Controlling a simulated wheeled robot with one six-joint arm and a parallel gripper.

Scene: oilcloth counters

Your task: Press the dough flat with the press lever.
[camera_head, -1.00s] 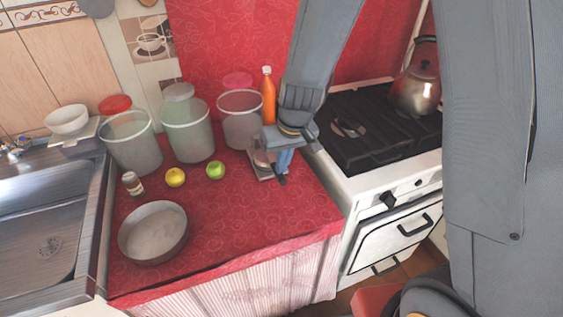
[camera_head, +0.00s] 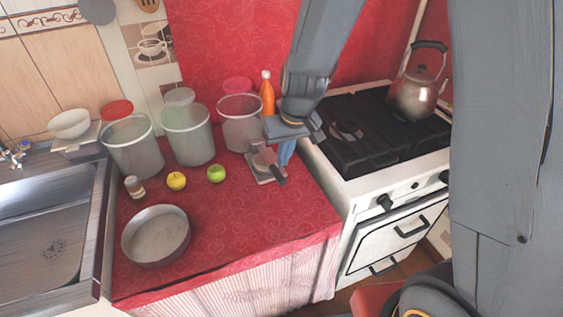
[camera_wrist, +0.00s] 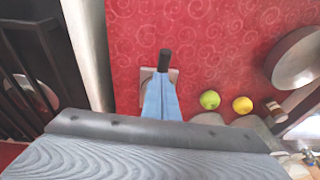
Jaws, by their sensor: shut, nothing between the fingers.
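The press (camera_head: 263,178) stands at the right part of the red counter, with a pale square base and a dark lever (camera_head: 274,171) pointing toward the front. The dark grip of the lever (camera_wrist: 165,59) also shows in the wrist view, just beyond my fingertips, with a corner of the pale base (camera_wrist: 146,76) beside it. My gripper (camera_head: 286,160) is shut and empty, its blue fingers pointing down right beside the lever. I cannot tell whether they touch it. In the wrist view my gripper (camera_wrist: 163,82) hides most of the press. The dough cannot be made out.
Clear canisters (camera_head: 188,140) and an orange bottle (camera_head: 267,97) stand behind the press. A green apple (camera_head: 216,174), a yellow fruit (camera_head: 176,181), a small jar (camera_head: 134,188) and a round pan (camera_head: 156,236) are left. The stove (camera_head: 365,175) is right. The front counter is clear.

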